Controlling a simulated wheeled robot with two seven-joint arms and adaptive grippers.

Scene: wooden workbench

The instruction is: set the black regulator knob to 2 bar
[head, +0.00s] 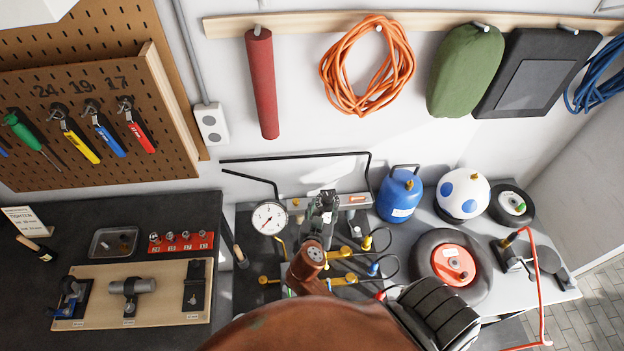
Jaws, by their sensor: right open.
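A round white pressure gauge (269,218) with a dark needle stands at the back of the bench, left of my right gripper. My right gripper (324,202) is open and points at the pipework right of the gauge. The black regulator knob cannot be made out; the gripper and my brown arm cover that area. I cannot tell whether the fingers touch anything, and the knob's setting cannot be read. My left gripper is not in view.
Yellow-handled valves (367,242) and black hoses stand close on the right of my gripper. A blue gas bottle (400,196), a white ball with blue spots (462,192) and a wheel (453,266) are further right. A wooden tool board (160,310) lies left.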

